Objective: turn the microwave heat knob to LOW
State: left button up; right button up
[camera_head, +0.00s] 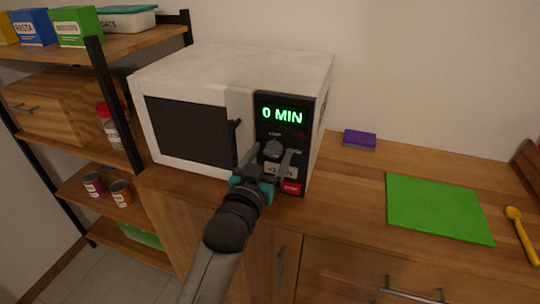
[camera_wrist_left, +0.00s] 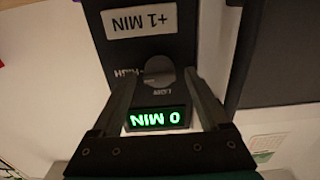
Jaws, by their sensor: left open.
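The white microwave (camera_head: 230,70) stands on the wooden counter, its black control panel at the right of its front. The grey round heat knob (camera_head: 273,149) sits below the green display (camera_head: 282,115), which reads "0 MIN". In the left wrist view the knob (camera_wrist_left: 158,72) appears upside down with the panel, with a LOW label at its display side and a HIGH label at one side. My left gripper (camera_head: 268,157) is open, its fingers on either side of the knob; whether they touch it cannot be told. The knob's pointer direction is unclear. My right gripper is out of view.
A "+1 MIN" button (camera_wrist_left: 140,22) and a red button (camera_head: 291,187) lie below the knob. The microwave door handle (camera_head: 235,138) is just left of my gripper. A green mat (camera_head: 438,208), purple sponge (camera_head: 359,140) and yellow spoon (camera_head: 521,235) lie to the right.

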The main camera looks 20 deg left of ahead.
pick_arm(q)
jog(key=shift+c, duration=0.3)
grip_shut()
dwell(0.4)
